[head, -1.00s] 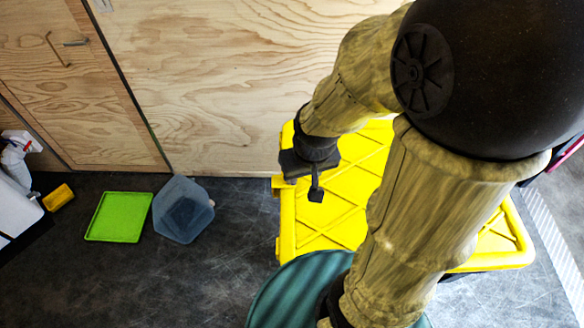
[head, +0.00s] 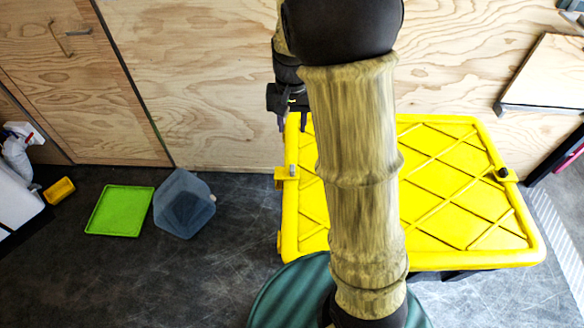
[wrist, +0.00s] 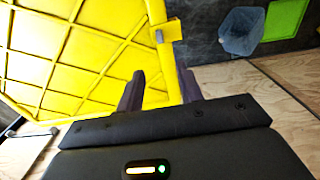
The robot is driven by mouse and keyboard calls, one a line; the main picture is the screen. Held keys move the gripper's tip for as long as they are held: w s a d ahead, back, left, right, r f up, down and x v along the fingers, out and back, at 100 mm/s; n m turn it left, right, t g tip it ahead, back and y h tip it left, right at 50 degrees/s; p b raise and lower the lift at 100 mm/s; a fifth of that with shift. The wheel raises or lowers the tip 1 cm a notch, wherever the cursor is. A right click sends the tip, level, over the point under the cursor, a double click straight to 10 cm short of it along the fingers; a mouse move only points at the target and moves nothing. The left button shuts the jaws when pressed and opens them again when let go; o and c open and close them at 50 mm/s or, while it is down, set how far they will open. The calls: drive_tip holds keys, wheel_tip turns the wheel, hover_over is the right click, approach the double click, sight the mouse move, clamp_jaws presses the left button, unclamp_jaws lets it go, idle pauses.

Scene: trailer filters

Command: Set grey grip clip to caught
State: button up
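The yellow lidded crate (head: 450,190) stands on the floor by the plywood wall. A small grey clip (head: 292,171) sits on a yellow tab at its left edge. The wrist view shows this grey clip (wrist: 159,36) beyond the fingertips, on the tab. I cannot tell from its size here whether it is caught. My gripper (head: 293,124) is at the crate's far left corner, farther back than the clip. In the wrist view my gripper (wrist: 158,72) has its two dark fingers apart with nothing between them. My arm hides part of the lid.
A black knob (head: 502,173) sits on the tab at the crate's right edge. A clear blue bin (head: 184,204) and green tray (head: 120,211) lie on the floor to the left. The plywood wall (head: 200,80) is close behind my gripper.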

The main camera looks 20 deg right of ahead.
sight(292, 168)
idle(0.3)
wheel_tip(292, 168, down, 17)
drive_tip(key=shift+f, duration=0.2)
idle(0.4)
drive_tip(key=shift+c, duration=0.5)
